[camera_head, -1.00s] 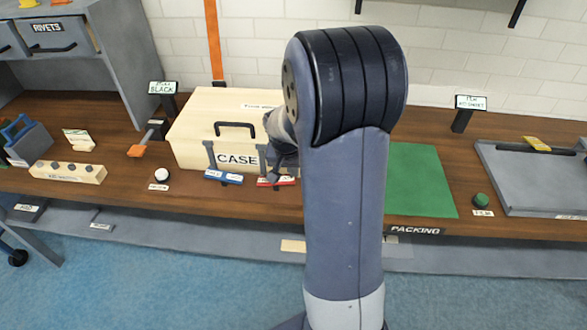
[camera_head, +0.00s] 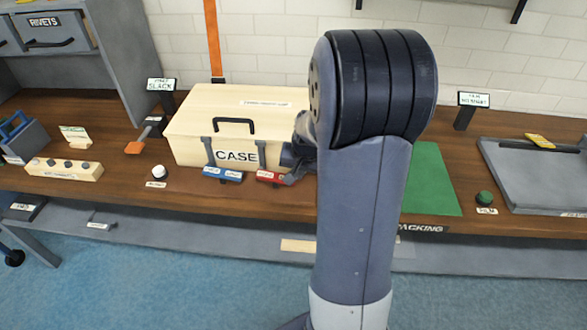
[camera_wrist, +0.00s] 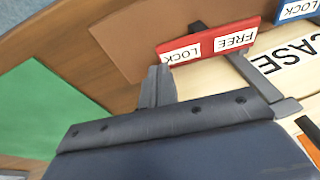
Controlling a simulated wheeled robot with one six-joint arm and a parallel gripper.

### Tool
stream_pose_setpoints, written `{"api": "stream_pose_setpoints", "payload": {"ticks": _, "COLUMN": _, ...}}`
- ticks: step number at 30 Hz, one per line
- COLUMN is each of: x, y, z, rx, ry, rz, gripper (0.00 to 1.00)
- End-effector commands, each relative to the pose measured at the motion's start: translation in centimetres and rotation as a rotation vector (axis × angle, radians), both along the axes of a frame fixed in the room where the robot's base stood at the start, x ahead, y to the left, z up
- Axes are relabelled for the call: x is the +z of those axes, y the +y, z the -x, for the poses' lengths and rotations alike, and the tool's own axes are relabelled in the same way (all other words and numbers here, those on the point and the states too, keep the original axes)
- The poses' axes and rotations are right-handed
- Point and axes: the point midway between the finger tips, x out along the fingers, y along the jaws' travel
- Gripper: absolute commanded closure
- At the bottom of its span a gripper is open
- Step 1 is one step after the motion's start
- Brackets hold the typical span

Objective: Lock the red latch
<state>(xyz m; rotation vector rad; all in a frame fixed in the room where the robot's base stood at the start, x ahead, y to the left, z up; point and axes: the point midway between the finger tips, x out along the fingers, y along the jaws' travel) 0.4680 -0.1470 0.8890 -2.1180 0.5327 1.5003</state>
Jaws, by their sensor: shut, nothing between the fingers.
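The red latch (camera_head: 270,177) is at the lower right front of the cream case (camera_head: 185,155). In the wrist view the red latch (camera_wrist: 212,42) shows its FREE and LOCK labels upside down, with a grey strap (camera_wrist: 252,74) reaching it near FREE. A short dark tab shows at its far edge, around the middle. My gripper (camera_head: 290,180) is shut and empty, at the right end of the red latch. In the wrist view my gripper's tip (camera_wrist: 162,72) is close to the LOCK end; I cannot tell if it touches. My arm hides the case's right side.
A blue latch (camera_head: 223,174) sits left of the red one; it also shows in the wrist view (camera_wrist: 298,9). A green mat (camera_head: 432,185) lies right of my arm. A white button (camera_head: 158,171) and labelled block (camera_head: 65,169) stand left on the bench.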

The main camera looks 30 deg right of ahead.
Motion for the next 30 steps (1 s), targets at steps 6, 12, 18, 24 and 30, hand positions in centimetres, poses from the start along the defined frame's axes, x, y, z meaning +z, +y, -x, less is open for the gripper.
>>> {"api": "stream_pose_setpoints", "payload": {"ticks": 6, "x": 0.3, "y": 0.0, "z": 0.0, "rx": 0.001, "ry": 0.001, "rz": 0.001, "gripper": 1.0}}
{"api": "stream_pose_setpoints", "payload": {"ticks": 12, "x": 1.3, "y": 0.0, "z": 0.0, "rx": 0.001, "ry": 0.0, "rz": 0.002, "gripper": 1.0}}
{"api": "stream_pose_setpoints", "payload": {"ticks": 18, "x": 1.8, "y": 0.0, "z": 0.0, "rx": 0.001, "ry": 0.001, "rz": 0.001, "gripper": 1.0}}
{"api": "stream_pose_setpoints", "payload": {"ticks": 24, "x": 1.7, "y": 0.0, "z": 0.0, "rx": 0.001, "ry": 0.001, "rz": 0.001, "gripper": 1.0}}
{"api": "stream_pose_setpoints", "payload": {"ticks": 30, "x": 2.5, "y": 0.0, "z": -0.1, "rx": 0.001, "ry": 0.0, "rz": 0.002, "gripper": 1.0}}
